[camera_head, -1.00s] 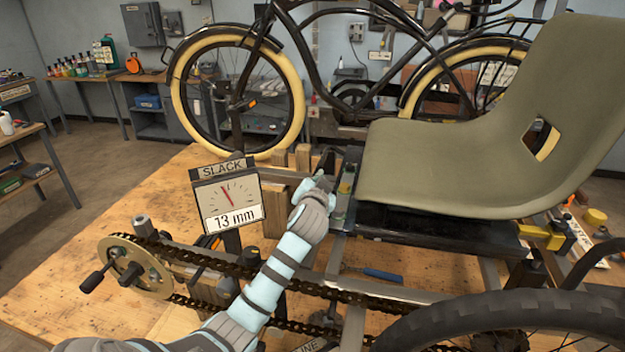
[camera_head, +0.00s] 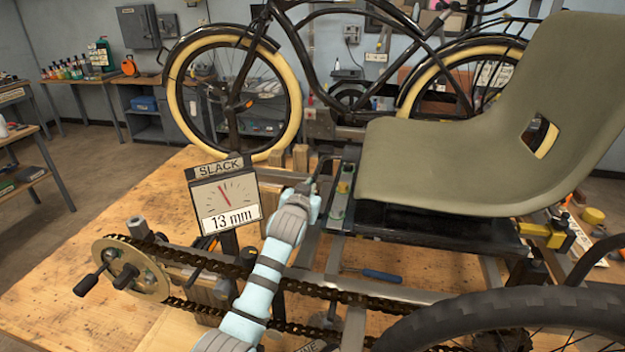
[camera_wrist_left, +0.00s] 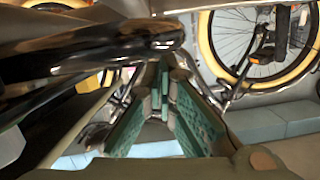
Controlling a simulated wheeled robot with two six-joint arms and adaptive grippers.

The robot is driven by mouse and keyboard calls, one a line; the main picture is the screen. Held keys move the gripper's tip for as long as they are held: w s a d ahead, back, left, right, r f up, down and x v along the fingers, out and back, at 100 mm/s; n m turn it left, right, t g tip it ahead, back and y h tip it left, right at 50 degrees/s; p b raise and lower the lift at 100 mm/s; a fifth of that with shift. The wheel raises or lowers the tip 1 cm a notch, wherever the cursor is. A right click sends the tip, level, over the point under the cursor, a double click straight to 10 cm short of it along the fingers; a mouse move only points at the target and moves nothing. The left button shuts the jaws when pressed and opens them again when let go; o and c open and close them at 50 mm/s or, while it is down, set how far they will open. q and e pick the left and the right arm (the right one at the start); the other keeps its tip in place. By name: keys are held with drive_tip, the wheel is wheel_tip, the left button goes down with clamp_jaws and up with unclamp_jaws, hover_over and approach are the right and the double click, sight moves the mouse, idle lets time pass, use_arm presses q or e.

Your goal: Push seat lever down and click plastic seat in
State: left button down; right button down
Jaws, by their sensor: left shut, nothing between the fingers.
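The olive plastic seat (camera_head: 425,160) sits over a black seat base (camera_head: 440,222) on the trike frame, at the right in the head view. A thin black bent lever (camera_head: 326,163) stands at the seat's left front, beside a greenish bracket (camera_head: 340,205). My left gripper (camera_head: 314,192) is shut and empty, just left of the bracket and below the lever's top. In the left wrist view its green finger pads (camera_wrist_left: 163,80) converge, and a dark bar (camera_wrist_left: 90,50) crosses close by at upper left. Whether the fingers touch the lever is unclear. My right gripper is out of view.
A slack gauge (camera_head: 225,195) reading 13 mm stands left of my arm. A chain (camera_head: 210,265) and crank sprocket (camera_head: 130,268) lie in front, and a black tyre (camera_head: 510,315) at lower right. A bicycle (camera_head: 235,90) stands behind. The wooden bench is bare at left.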

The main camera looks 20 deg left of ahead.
use_arm(q)
wheel_tip(320, 180, up, 5)
drive_tip(key=p, duration=0.5)
drive_tip(key=d+f+v, duration=0.1)
drive_tip(key=v, duration=0.8)
drive_tip(key=shift+s+b, duration=0.35)
drive_tip(key=shift+s, duration=0.05)
